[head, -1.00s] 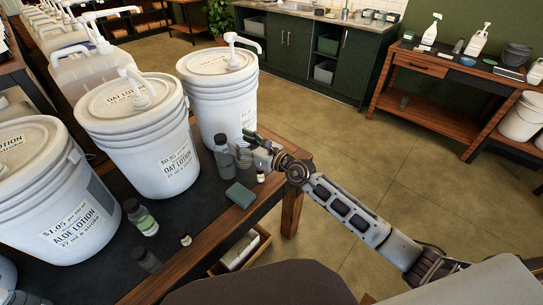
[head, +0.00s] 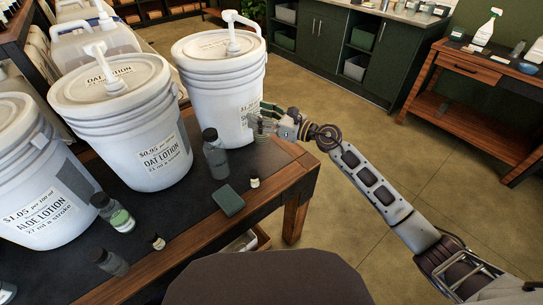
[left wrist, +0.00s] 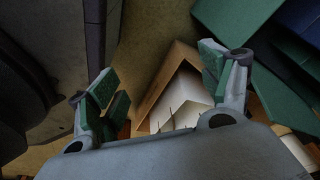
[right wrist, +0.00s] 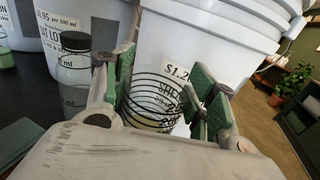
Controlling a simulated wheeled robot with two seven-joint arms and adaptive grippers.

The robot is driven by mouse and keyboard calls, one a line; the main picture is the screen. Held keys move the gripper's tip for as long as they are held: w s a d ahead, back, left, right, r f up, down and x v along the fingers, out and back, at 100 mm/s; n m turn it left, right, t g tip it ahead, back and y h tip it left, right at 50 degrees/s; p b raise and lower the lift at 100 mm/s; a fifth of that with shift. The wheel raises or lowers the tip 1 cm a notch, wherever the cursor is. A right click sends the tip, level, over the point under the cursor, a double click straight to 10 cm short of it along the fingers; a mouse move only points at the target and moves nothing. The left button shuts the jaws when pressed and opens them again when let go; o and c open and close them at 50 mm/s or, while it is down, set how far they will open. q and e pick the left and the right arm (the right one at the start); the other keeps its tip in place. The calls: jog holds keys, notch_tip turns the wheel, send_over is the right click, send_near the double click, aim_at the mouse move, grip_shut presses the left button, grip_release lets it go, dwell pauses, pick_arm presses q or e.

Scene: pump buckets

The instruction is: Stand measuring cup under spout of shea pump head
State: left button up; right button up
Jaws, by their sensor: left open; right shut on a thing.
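The shea bucket (head: 215,92) is the white one at the back right of the bench. Its white pump head (head: 234,32) has a spout pointing right; part of its label shows in the right wrist view (right wrist: 178,75). My right gripper (head: 270,121) is shut on the clear measuring cup (right wrist: 155,105), which has black ring marks and some pale content at its bottom. The cup looks upright, close in front of the bucket wall, lower than the spout. I cannot tell whether it touches the bench. My left gripper (left wrist: 165,88) is open and empty, outside the head view.
Oat (head: 130,115) and aloe (head: 40,180) buckets stand to the left. A grey bottle (head: 216,158), a green sponge-like block (head: 229,201), a small white-capped bottle (head: 254,183) and other bottles stand along the bench front. A wooden box (left wrist: 160,95) lies below my left gripper.

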jog(key=shift+w+d+r, duration=0.1)
jog(key=shift+w+d, duration=0.05)
jog(key=shift+w, duration=0.1)
pick_arm(q)
jog(key=shift+w+d, duration=0.25)
jog(key=shift+w, duration=0.1)
pick_arm(e)
jog(key=shift+f+b, duration=0.65)
jog(key=shift+f, duration=1.4)
pick_arm(q)
jog(key=shift+w+d+r, duration=0.55)
jog(key=shift+w+r, duration=0.05)
jog(key=shift+r, duration=0.15)
jog(key=shift+w+d+r, duration=0.5)
jog(key=shift+w+r, duration=0.1)
jog(key=shift+r, duration=0.15)
pick_arm(e)
jog(key=shift+f, duration=0.85)
